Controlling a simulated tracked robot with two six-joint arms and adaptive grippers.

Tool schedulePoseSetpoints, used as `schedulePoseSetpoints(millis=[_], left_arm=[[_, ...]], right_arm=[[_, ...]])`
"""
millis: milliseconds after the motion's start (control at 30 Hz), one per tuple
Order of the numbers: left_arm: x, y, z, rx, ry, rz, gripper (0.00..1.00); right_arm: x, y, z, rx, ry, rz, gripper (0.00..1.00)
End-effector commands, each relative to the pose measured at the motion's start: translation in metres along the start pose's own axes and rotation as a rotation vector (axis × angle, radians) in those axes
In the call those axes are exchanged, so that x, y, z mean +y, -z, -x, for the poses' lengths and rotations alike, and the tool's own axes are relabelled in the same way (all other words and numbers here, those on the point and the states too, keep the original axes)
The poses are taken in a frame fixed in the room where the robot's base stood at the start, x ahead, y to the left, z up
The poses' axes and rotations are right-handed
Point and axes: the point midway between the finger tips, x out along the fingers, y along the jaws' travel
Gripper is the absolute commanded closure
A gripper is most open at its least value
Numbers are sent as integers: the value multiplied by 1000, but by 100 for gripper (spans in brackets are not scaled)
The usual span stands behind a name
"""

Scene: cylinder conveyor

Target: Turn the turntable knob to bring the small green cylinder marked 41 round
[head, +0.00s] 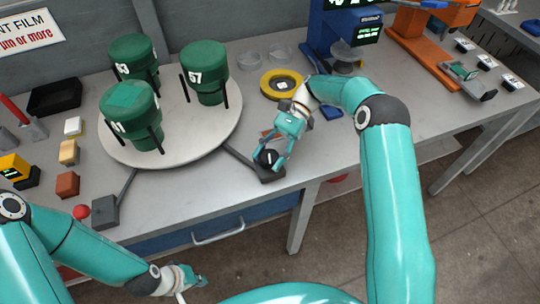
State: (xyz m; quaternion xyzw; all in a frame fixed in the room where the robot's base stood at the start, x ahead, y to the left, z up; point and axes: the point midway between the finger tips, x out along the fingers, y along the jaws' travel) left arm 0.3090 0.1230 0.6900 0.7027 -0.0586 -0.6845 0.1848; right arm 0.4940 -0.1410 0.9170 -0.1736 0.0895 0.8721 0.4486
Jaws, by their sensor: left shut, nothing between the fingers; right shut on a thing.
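The round grey turntable (185,135) stands on the bench with three dark green cylinders in black uprights. The cylinder at the front left (130,108) carries a partly seen white mark that looks like 41. The one behind it (133,58) reads 53, and the one at the right (206,72) reads 57. The black turntable knob (268,158) sits on a dark block at the bench's front edge. My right gripper (272,154) reaches down from above and is shut on the knob. My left gripper (196,280) is shut and empty, low in front of the bench.
A red-ball lever (82,211) is on a grey box left of the turntable. Several small blocks and a black tray (54,97) lie at the left. A yellow ring (282,84), a blue machine (335,30) and an orange machine (420,30) stand to the right.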

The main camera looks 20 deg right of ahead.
Motion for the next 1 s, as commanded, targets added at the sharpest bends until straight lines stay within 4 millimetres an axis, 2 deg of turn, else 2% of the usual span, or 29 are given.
schedulePoseSetpoints(millis=[1000], left_arm=[[-2, 0, -4, 0, 0, 0, 100]], right_arm=[[0, 1, 0, 4, -134, 56, 83]])
